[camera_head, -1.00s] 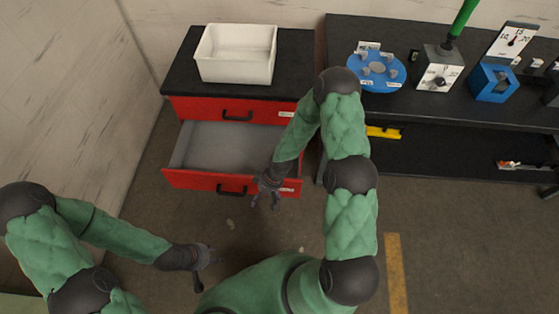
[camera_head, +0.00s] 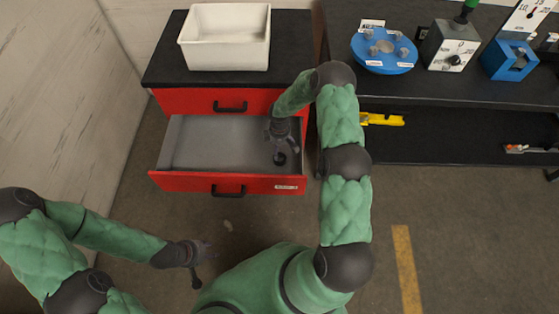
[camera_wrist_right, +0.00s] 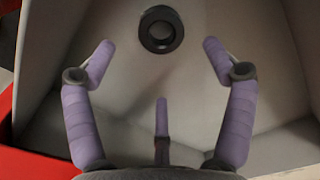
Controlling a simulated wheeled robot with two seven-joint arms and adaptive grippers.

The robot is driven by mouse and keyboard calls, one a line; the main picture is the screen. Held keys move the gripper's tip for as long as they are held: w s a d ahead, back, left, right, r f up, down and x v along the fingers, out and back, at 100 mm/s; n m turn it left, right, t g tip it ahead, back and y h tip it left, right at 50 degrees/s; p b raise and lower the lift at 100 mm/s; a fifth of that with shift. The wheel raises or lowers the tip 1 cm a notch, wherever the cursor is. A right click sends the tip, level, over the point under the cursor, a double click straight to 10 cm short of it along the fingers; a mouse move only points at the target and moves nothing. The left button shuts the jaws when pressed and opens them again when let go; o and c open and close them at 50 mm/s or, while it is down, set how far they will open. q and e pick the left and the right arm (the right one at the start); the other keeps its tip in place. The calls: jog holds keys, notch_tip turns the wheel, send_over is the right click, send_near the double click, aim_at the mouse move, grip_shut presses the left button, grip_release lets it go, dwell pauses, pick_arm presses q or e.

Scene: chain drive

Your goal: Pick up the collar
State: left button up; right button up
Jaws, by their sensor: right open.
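The collar (camera_wrist_right: 161,46), a small black ring with a round hole, lies flat on the grey drawer floor. It is at the top middle of the right wrist view. In the head view it shows as a dark ring (camera_head: 280,158) by the fingers. My right gripper (camera_wrist_right: 160,72) is open and empty, its purple fingers spread wide over the drawer. The collar is apart from the fingers, ahead of the gap between them. My left gripper (camera_head: 198,265) hangs at the lower left, away from the drawer; its finger opening is unclear.
The open red drawer (camera_head: 175,181) has walls around the collar. A white bin (camera_head: 226,54) stands on the cabinet above. To the right, a black bench (camera_head: 400,88) carries a blue disc fixture (camera_head: 385,66), a grey dial box (camera_head: 447,46) and a blue block (camera_head: 508,62).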

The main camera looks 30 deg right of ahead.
aim_at(279, 161)
notch_tip(279, 161, down, 3)
jog(key=shift+r+b, duration=0.1)
jog(key=shift+b, duration=0.25)
notch_tip(279, 161, down, 5)
jog(key=b, duration=0.2)
jog(key=shift+a+b, duration=0.15)
jog(key=shift+b, duration=0.15)
jog(key=c, duration=1.6)
